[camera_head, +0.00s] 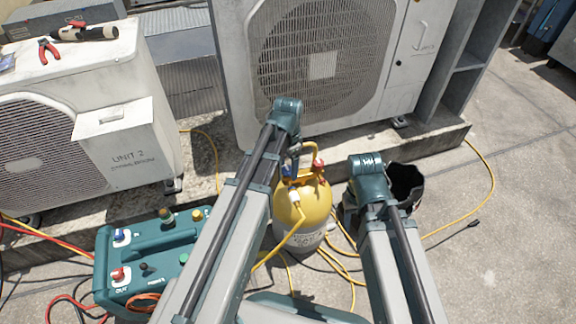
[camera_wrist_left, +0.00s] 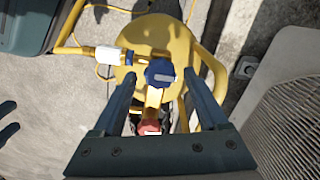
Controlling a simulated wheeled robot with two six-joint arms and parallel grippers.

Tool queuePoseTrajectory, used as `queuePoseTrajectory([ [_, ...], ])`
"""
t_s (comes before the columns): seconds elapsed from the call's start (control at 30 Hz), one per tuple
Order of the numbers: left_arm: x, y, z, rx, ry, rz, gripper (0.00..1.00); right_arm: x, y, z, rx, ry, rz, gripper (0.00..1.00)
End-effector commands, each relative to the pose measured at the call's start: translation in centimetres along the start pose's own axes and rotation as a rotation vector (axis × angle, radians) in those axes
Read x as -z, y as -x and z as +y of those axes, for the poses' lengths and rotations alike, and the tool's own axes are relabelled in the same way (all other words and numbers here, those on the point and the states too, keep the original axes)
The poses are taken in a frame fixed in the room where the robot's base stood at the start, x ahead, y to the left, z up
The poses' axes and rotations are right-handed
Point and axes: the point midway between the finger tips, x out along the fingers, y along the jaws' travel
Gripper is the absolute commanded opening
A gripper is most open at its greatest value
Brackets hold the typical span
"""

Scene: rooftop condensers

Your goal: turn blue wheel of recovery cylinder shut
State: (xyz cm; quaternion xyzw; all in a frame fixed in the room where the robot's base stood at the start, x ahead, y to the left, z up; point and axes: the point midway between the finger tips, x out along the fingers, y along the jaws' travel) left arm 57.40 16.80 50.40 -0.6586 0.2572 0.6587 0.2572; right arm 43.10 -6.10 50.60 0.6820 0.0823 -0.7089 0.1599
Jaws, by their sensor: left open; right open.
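The yellow recovery cylinder (camera_head: 312,205) stands upright on the ground, partly hidden by my left arm. Its blue wheel (camera_wrist_left: 160,72) sits on the valve at the top, with a yellow hose joined by a white-and-brass fitting (camera_wrist_left: 108,55). A red wheel (camera_wrist_left: 150,127) is on the same valve. My left gripper (camera_wrist_left: 165,88) is open, with one finger on each side of the blue wheel and gaps showing between. In the head view its fingers (camera_head: 294,160) are over the cylinder top. Two dark fingertips, apart, at the left wrist view's left edge look like my right gripper (camera_wrist_left: 8,120).
A teal recovery machine (camera_head: 150,260) with hoses stands left of the cylinder. A black bucket (camera_head: 405,185) is close on its right. Condensers stand behind (camera_head: 320,70) and at left (camera_head: 60,150). Yellow hoses lie on the ground; open concrete is at right.

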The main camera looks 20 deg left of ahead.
Motion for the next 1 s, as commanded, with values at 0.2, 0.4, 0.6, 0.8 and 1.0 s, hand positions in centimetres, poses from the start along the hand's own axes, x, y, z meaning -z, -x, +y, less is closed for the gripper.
queuePoseTrajectory([
  [0.2,0.0,0.6,0.0,0.0,0.0,0.0,0.76,0.0,0.6,0.1,0.0,-0.001,0.0,0.5],
  [0.4,0.0,2.3,0.0,0.0,0.0,0.0,0.76,-0.2,2.3,0.3,-0.002,-0.004,-0.001,0.5],
  [0.6,0.0,5.1,0.0,0.0,0.0,0.0,0.76,-0.3,5.0,0.6,-0.004,-0.008,-0.003,0.5],
  [0.8,0.0,8.1,0.0,0.0,0.0,0.0,0.76,-0.5,8.1,0.8,-0.001,-0.011,-0.003,0.5],
  [1.0,0.0,11.1,0.0,0.0,0.0,0.0,0.76,-0.7,11.0,1.0,0.004,-0.013,-0.004,0.5],
])
